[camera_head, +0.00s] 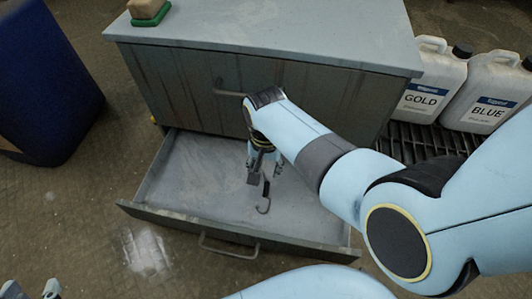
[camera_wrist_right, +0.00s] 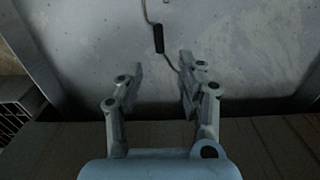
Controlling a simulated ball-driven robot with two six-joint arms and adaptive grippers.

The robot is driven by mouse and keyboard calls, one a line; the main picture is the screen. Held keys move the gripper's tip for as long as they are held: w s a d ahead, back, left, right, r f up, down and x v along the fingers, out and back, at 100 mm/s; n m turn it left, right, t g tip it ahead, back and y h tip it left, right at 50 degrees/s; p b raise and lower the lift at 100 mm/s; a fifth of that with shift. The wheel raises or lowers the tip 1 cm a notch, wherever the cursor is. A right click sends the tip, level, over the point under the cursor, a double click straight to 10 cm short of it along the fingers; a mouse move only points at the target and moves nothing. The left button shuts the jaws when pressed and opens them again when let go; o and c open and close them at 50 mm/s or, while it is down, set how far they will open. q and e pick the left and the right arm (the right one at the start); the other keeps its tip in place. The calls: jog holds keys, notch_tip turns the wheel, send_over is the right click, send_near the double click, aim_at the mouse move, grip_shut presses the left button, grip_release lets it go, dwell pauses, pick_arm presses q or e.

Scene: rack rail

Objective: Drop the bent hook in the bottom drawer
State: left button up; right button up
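The bent hook (camera_head: 264,207), a thin wire with a dark grip, is over the floor of the open bottom drawer (camera_head: 190,185). In the right wrist view its black grip (camera_wrist_right: 158,38) shows beyond my fingertips, with bent wire at both ends. I cannot tell whether it lies fully on the drawer floor. My right gripper (camera_head: 265,168) points down into the drawer just above the hook. In the wrist view its fingers (camera_wrist_right: 160,65) are apart, with nothing clasped between them. My left gripper (camera_head: 30,290) is at the bottom left corner, its fingertips apart and empty.
The upper drawer (camera_head: 190,75) with its bar handle is shut. A green-based block (camera_head: 148,10) sits on the cabinet top (camera_head: 270,25). A blue bin (camera_head: 45,80) stands left.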

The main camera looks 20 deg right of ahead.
pick_arm(q)
jog(key=shift+s+a+r+g+p, duration=0.1)
jog(key=shift+s+r+g+p, duration=0.25)
jog(key=shift+g+p, duration=0.45)
jog(key=shift+s+a+r+g+p, duration=0.1)
jog(key=shift+s+r+g+p, duration=0.3)
jog(key=shift+g, duration=0.8)
jog(key=shift+s+a+r+g+p, duration=0.1)
jog(key=shift+s+r+g+p, duration=0.2)
jog(key=shift+g+p, duration=0.55)
